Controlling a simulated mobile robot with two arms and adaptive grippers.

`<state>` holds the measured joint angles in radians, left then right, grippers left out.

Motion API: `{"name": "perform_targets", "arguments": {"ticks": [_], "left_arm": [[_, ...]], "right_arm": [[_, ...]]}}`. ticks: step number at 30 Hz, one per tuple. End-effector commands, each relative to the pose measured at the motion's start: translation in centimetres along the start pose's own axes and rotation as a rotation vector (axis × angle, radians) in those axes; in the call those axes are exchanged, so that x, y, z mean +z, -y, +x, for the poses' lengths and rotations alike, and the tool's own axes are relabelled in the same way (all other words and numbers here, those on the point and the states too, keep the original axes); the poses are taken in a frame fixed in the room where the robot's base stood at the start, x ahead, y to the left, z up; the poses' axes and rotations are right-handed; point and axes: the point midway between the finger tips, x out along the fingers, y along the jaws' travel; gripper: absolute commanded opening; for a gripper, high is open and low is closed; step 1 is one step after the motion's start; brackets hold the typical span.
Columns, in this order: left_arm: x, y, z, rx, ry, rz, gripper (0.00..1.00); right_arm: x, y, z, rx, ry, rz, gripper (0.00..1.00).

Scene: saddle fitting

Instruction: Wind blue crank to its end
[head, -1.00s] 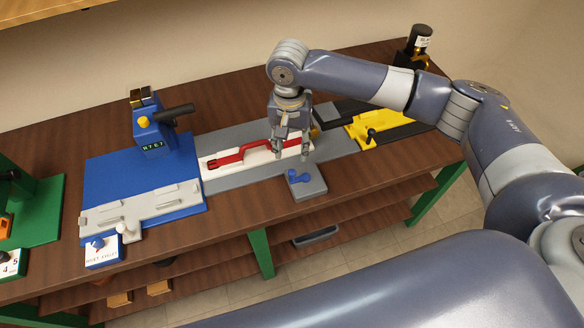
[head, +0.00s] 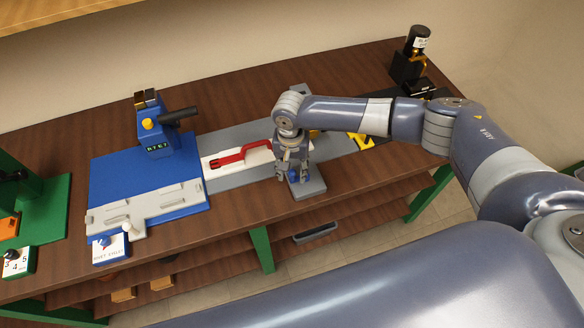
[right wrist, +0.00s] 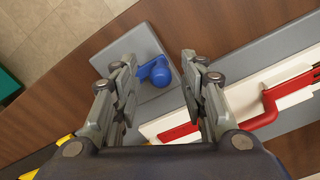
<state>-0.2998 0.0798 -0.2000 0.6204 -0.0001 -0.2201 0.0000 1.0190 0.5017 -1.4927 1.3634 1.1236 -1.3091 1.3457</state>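The blue crank (right wrist: 158,72) sits on a grey base plate (right wrist: 145,47) at the front edge of the bench. In the head view the crank (head: 293,177) is partly hidden by my right gripper (head: 292,180), which points down right at it. In the right wrist view my right gripper (right wrist: 158,70) has its two fingers spread apart, with the crank between and beyond the fingertips. I cannot tell whether either finger touches it. My left gripper is not in view.
A white block with a red handle (head: 240,155) lies on the grey rail just left of my right gripper. A blue fixture (head: 115,175) stands further left. Bare wood lies in front of the rail.

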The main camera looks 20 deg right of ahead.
Motion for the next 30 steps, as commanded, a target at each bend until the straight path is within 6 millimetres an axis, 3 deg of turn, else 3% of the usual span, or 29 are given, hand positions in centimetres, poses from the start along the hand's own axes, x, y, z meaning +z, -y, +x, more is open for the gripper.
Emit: {"name": "perform_targets", "arguments": {"ticks": [2,7,23,30], "left_arm": [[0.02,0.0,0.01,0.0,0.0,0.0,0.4],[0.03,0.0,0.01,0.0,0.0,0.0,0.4],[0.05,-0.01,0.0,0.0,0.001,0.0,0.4],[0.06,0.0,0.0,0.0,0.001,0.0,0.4]], "right_arm": [[0.02,0.01,-0.01,0.0,0.0,0.0,0.37],[0.02,0.01,-0.03,0.0,0.0,0.0,0.0],[0.3,-0.16,-0.01,0.002,0.001,-0.057,0.0],[0.83,-0.45,0.05,0.001,0.001,-0.176,0.0]]}}
